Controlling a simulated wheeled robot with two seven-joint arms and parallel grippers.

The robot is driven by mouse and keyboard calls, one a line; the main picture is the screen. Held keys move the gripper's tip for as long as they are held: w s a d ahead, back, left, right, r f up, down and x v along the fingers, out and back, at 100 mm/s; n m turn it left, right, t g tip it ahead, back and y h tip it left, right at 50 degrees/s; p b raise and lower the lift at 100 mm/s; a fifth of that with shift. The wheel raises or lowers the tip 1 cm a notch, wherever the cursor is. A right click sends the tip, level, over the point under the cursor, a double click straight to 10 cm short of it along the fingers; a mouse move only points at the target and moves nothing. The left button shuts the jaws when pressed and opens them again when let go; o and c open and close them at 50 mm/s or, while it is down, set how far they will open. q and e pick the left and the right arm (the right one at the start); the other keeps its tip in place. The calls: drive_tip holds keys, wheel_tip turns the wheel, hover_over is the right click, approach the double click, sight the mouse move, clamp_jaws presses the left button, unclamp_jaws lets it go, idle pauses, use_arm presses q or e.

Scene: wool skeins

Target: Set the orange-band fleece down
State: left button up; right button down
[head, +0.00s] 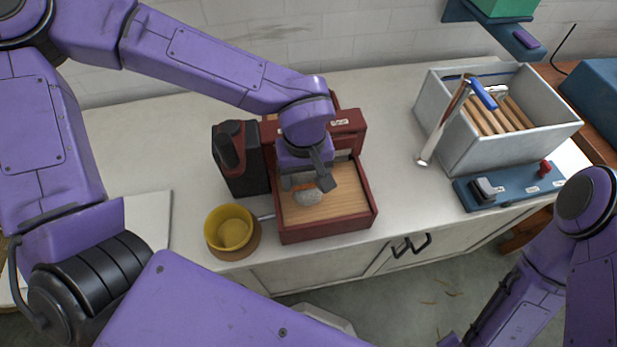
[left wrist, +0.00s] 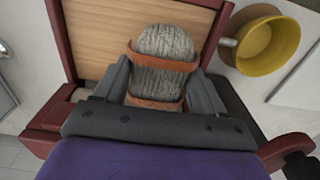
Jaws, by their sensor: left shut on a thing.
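The orange-band fleece (left wrist: 163,45) is a grey wool skein with orange bands around it. It shows in the head view (head: 308,197) below my left gripper (head: 307,182). In the left wrist view my left gripper (left wrist: 160,85) is shut on it, one finger at each side. The fleece is over the wooden floor of a dark red tray (head: 325,230); I cannot tell whether it touches that floor. My right arm shows at the lower right of the head view, but its gripper is not in view.
A yellow cup (head: 230,228) stands left of the tray, and a black device (head: 240,158) stands behind the cup. A grey crate (head: 450,135) with wooden slats is at the right, with a blue board (head: 515,187) before it. The counter between tray and crate is clear.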

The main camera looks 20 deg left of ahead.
sight(308, 185)
use_arm(q)
drive_tip(key=shift+w+d+f, duration=0.1)
drive_tip(key=shift+w+f, duration=0.05)
drive_tip(key=shift+f, duration=0.7)
drive_tip(key=shift+w+d+f, duration=0.1)
drive_tip(key=shift+w+f, duration=0.05)
drive_tip(key=shift+f, duration=0.7)
drive_tip(key=shift+s+f, duration=0.1)
drive_tip(key=o, duration=1)
wheel_tip(308, 185, up, 12)
drive_tip(key=shift+r+p, duration=0.15)
drive_tip(key=shift+p, duration=0.25)
